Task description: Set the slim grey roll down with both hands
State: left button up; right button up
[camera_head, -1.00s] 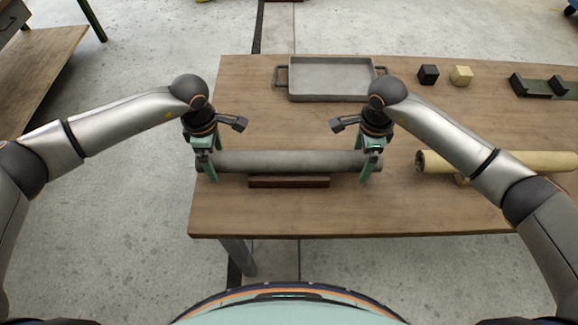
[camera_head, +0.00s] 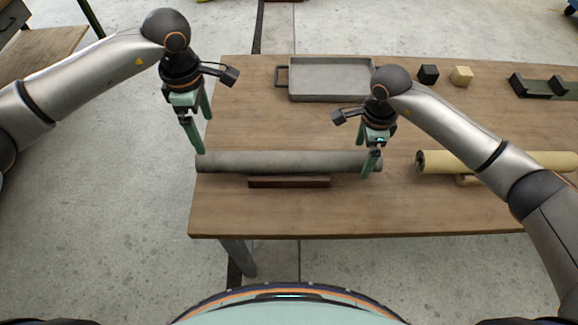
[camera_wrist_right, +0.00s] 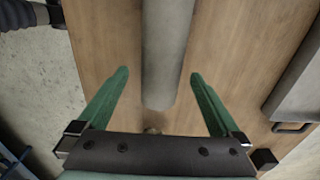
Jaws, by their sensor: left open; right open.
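The slim grey roll (camera_head: 285,161) lies level across the left part of the table, just behind a low dark brown block (camera_head: 289,182). Whether it touches that block is hard to tell. My left gripper (camera_head: 203,133) is open and empty, raised above the roll's left end and clear of it. My right gripper (camera_head: 373,162) is open at the roll's right end. In the right wrist view the roll (camera_wrist_right: 168,50) passes between the right gripper's spread fingers (camera_wrist_right: 158,73), with a gap on each side.
A grey tray (camera_head: 331,98) with handles stands behind the roll on the wooden table (camera_head: 300,215). A cream roll (camera_head: 440,161) lies to the right, partly behind my right forearm. A black cube (camera_head: 428,74), a yellowish cube (camera_head: 461,75) and a green-and-black holder (camera_head: 540,87) sit at the back right.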

notch_tip(320, 180, up, 10)
jog(key=shift+f, duration=0.15)
jog(key=shift+s+f, duration=0.1)
dwell(0.6)
